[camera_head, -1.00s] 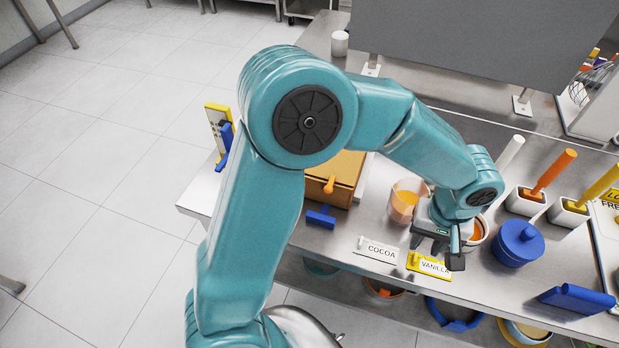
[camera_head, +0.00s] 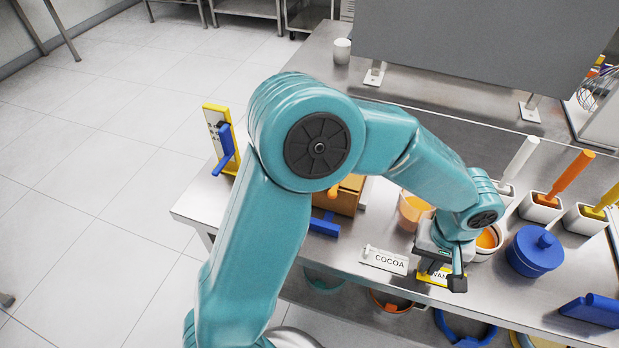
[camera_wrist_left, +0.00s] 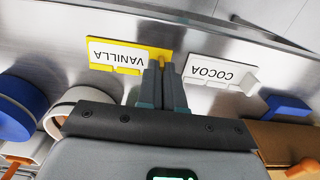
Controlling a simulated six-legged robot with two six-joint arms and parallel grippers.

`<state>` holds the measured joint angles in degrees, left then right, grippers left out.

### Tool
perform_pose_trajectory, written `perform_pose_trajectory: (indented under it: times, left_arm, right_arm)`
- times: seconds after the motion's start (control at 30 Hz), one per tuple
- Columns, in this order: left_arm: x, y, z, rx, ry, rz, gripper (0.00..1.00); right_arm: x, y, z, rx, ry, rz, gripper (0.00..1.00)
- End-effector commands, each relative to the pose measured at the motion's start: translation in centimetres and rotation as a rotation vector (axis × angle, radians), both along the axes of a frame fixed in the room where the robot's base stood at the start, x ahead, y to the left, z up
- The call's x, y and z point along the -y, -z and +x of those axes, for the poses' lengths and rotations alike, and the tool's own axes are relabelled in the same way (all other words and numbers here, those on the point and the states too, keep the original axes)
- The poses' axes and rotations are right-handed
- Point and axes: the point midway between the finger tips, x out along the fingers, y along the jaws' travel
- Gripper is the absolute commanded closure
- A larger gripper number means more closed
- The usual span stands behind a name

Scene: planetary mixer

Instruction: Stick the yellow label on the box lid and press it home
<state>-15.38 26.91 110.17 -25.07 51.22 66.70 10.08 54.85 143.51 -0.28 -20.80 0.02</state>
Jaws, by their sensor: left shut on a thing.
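The yellow label (camera_head: 428,279), marked VANILLA, is at the front of the steel table beside the white COCOA label (camera_head: 385,260). My left gripper (camera_head: 441,270) is over the yellow label and covers part of it. In the left wrist view the fingers (camera_wrist_left: 163,72) are shut on the small yellow tab at one end of the yellow label (camera_wrist_left: 103,52). I cannot tell whether the label is clear of the table. The brown wooden box (camera_head: 347,201) with its orange knob stands to the left, and my arm hides most of its lid. My right gripper is not in view.
A blue lidded pot (camera_head: 535,254) and an orange-filled cup (camera_head: 413,211) stand near the gripper. A blue block (camera_head: 324,225) lies before the box. White, orange and yellow handles stand in holders at right. A yellow-backed panel (camera_head: 221,138) stands at the left edge.

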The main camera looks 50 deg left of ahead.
Motion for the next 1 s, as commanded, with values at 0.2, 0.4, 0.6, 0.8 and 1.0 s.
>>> perform_pose_trajectory:
  times: [0.2, 0.4, 0.6, 0.8, 1.0]
  left_arm:
    - [0.0, -1.2, 0.0, 0.001, 0.000, 0.000, 1.00]
    - [0.0, -2.8, 0.0, 0.000, 0.000, 0.000, 1.00]
    - [0.0, -4.0, 0.0, 0.000, 0.000, 0.000, 1.00]
    - [0.0, -4.0, 0.0, 0.000, 0.000, 0.000, 1.00]
    - [-0.1, -3.9, 0.0, 0.000, 0.000, 0.000, 1.00]
  right_arm:
    - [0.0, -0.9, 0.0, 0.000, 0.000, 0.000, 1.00]
    - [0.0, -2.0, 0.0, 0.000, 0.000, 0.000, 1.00]
    - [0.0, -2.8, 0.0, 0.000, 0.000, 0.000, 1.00]
    - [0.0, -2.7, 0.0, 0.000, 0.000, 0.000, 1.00]
    - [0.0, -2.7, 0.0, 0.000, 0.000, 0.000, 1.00]
